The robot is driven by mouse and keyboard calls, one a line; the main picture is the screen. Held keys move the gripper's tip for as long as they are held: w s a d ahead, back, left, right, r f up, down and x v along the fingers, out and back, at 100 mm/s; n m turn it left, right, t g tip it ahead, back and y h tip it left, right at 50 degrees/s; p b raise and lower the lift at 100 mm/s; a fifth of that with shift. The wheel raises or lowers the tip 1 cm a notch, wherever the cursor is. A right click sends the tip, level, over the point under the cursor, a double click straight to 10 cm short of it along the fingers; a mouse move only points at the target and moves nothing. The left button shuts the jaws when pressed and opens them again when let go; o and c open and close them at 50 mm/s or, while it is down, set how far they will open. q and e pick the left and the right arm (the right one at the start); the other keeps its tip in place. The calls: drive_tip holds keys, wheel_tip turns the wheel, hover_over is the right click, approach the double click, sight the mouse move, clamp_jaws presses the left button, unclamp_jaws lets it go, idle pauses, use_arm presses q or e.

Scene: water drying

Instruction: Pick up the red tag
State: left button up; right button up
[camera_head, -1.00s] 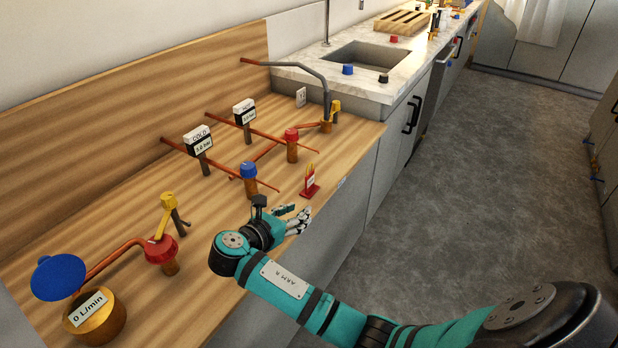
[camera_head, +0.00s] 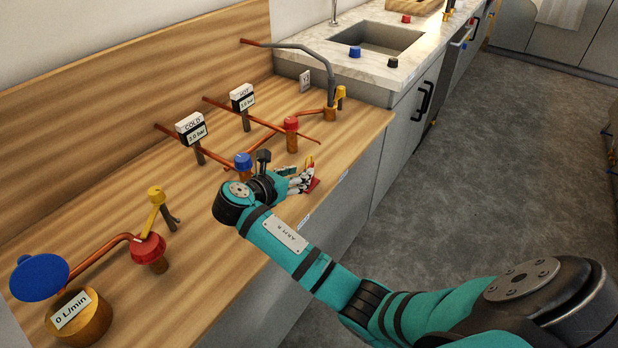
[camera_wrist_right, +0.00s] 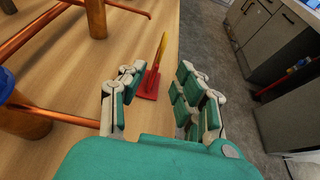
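The red tag (camera_head: 313,184) stands near the front edge of the wooden counter, with a yellow upper part. In the head view my right gripper (camera_head: 303,180) is right beside it and hides part of it. I see no contact with the tag. My left gripper does not show.
A blue-capped valve (camera_head: 243,161) stands close to my right wrist. A red-capped valve (camera_head: 291,125) and copper pipes lie behind the gripper. The COLD gauge (camera_head: 191,127) and HOT gauge (camera_head: 242,97) stand farther back.

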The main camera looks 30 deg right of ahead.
drive_tip(key=shift+x, duration=0.95)
drive_tip(key=x, duration=0.4)
drive_tip(key=shift+w+d+f, duration=0.1)
drive_tip(key=shift+w+f, duration=0.1)
drive_tip(key=shift+w, duration=0.1)
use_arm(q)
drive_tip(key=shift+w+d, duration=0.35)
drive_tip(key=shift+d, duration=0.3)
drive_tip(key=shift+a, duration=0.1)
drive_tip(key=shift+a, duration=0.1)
use_arm(e)
clamp_jaws()
